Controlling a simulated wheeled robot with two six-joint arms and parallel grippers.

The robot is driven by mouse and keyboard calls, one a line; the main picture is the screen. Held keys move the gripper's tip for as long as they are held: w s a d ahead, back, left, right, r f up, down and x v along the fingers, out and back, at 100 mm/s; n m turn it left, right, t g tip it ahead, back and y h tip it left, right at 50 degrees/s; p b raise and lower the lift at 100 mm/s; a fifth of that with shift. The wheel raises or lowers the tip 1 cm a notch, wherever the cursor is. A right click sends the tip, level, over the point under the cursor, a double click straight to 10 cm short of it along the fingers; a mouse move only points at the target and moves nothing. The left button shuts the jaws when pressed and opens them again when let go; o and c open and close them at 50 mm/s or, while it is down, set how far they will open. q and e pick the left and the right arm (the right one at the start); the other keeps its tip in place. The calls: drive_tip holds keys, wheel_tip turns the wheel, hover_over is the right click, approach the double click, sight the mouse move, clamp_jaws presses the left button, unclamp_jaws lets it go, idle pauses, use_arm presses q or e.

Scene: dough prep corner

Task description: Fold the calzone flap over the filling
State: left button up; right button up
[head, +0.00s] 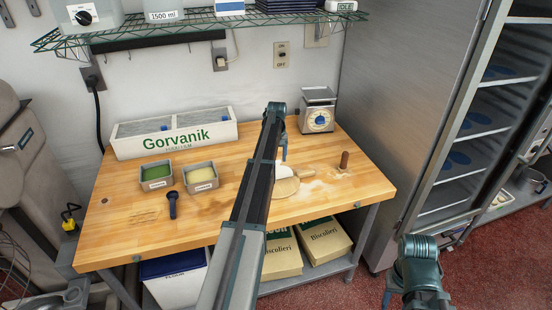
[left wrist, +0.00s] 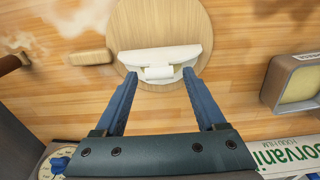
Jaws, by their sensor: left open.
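The white dough piece (left wrist: 165,60) lies on a round wooden board (left wrist: 205,20). No separate filling can be made out. Part of my right arm is at the lower right; its jaws are not clear.
A brown rolling-pin-like cylinder (head: 344,160) stands right of the board, near flour. Trays of green (head: 156,177) and pale (head: 201,177) contents, a dark scoop (head: 172,204), a Gorvanik box (head: 174,141) and a scale (head: 318,112) are on the table. The front right is clear.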

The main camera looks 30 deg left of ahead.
use_arm(q)
drive_tip(key=shift+r, duration=0.1)
wheel_tip(320, 180, up, 14)
drive_tip(key=p, duration=1.3)
drive_tip(key=shift+s+d+f+p, duration=0.2)
drive_tip(key=shift+p, duration=0.15)
